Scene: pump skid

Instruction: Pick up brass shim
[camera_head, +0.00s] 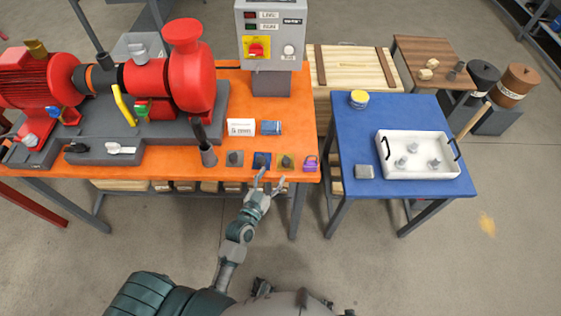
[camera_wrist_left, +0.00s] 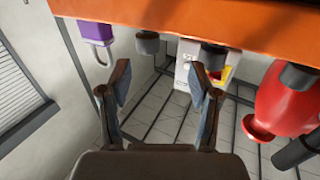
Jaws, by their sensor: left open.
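A small yellowish square, which looks like the brass shim (camera_head: 286,161), lies near the front edge of the orange table (camera_head: 185,158), with a dark piece on it. It sits between a blue square (camera_head: 262,160) and a purple padlock (camera_head: 310,163). My left gripper (camera_head: 270,178) is open and empty, just in front of the table edge by the blue and yellowish squares. In the left wrist view, my left gripper (camera_wrist_left: 160,82) has its fingers apart; dark round pieces show beyond, beside the padlock (camera_wrist_left: 96,30). The shim's yellowish face cannot be made out there. My right gripper is not in view.
A grey square (camera_head: 234,159) and a dark upright cup (camera_head: 208,155) stand left of the blue square. A red pump (camera_head: 190,75) and a control box (camera_head: 270,35) stand behind. A blue table (camera_head: 355,130) with a white tray (camera_head: 405,172) is to the right.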

